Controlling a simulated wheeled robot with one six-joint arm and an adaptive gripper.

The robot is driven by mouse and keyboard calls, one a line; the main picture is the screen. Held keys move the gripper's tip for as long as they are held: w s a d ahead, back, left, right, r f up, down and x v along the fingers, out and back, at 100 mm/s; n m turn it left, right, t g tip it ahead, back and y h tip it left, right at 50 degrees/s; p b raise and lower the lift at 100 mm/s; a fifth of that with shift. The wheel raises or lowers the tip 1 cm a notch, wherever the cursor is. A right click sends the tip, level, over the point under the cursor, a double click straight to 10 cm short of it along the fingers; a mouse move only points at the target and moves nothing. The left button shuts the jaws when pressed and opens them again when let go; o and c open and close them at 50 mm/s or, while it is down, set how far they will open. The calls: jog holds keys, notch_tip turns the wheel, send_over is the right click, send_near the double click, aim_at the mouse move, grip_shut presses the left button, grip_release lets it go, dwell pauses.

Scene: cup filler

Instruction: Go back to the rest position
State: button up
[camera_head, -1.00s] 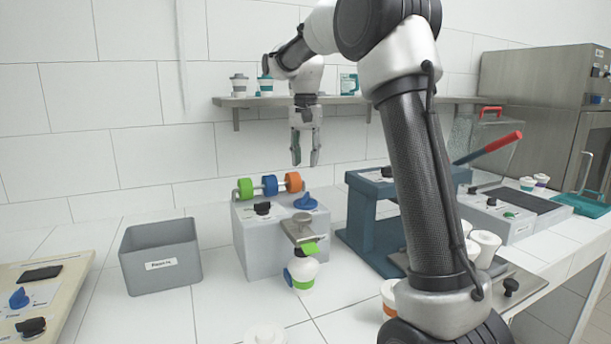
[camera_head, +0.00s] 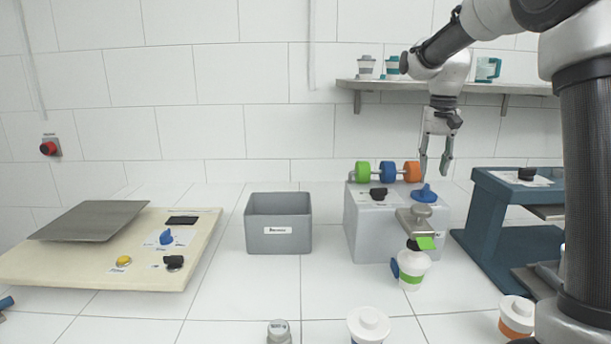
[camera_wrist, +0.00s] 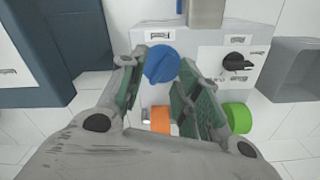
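My gripper (camera_head: 435,170) hangs with its fingers down above and behind the right side of the grey cup filler box (camera_head: 372,232). Its fingers are apart and nothing is between them in the head view. In the wrist view my gripper (camera_wrist: 176,95) shows two green-padded fingers spread, with the blue knob (camera_wrist: 161,64) seen beyond the gap. The blue knob (camera_head: 424,193) sits on the box top, below the fingers. A white cup with a green band (camera_head: 411,272) stands under the filler's spout (camera_head: 415,217).
Green, blue and orange rollers (camera_head: 388,172) line the box's back. A grey bin (camera_head: 278,240) stands left, a beige control board (camera_head: 100,262) further left. A dark blue press frame (camera_head: 490,215) stands right. Cups stand on the wall shelf (camera_head: 450,87) and near the front edge.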

jog(key=s+d+f+n+t, duration=0.1)
jog(key=s+f+n+t, duration=0.1)
jog(key=s, duration=2.9)
jog(key=shift+d+n+t, duration=0.3)
jog(key=shift+n+t, duration=0.6)
jog(key=shift+t, duration=0.2)
jog(key=shift+s, duration=0.1)
